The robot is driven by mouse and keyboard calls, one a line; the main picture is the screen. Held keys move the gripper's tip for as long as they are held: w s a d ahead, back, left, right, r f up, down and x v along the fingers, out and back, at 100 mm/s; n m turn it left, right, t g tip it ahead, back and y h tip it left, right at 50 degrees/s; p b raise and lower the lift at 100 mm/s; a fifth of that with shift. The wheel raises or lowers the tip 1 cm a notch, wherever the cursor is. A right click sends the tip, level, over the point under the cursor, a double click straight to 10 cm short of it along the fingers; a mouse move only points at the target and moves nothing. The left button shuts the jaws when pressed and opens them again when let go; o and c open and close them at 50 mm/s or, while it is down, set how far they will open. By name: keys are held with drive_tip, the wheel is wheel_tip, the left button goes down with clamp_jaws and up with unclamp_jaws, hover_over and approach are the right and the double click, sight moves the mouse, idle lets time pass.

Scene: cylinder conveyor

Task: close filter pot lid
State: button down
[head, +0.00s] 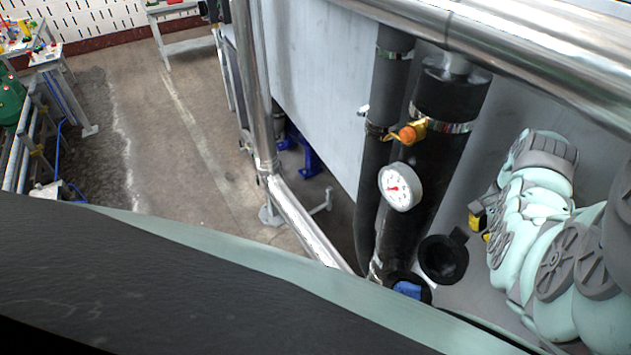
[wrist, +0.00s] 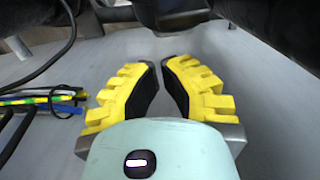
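The filter pot (head: 425,295) is at the foot of the thick black pipe in the head view, with something blue showing in its opening. Its round black lid (head: 443,260) stands swung open just right of the pot, its hollow side in view. My gripper (head: 478,222) is above and to the right of the lid, apart from it, and mostly hidden by my arm. In the wrist view my gripper's yellow fingers (wrist: 161,72) have their black pads nearly together at the tips. Nothing shows held between them. I cannot identify the lid in the wrist view.
A dial gauge (head: 400,187) and an orange-handled valve (head: 410,133) stick out from the black pipe (head: 440,150) above the pot. A metal frame rail (head: 305,220) runs to the left. Coloured cables (wrist: 45,97) lie left of my gripper in the wrist view.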

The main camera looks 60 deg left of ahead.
drive_tip(key=shift+s+f+p, duration=0.2)
drive_tip(key=shift+f+p, duration=0.25)
drive_tip(key=shift+f, duration=2.65)
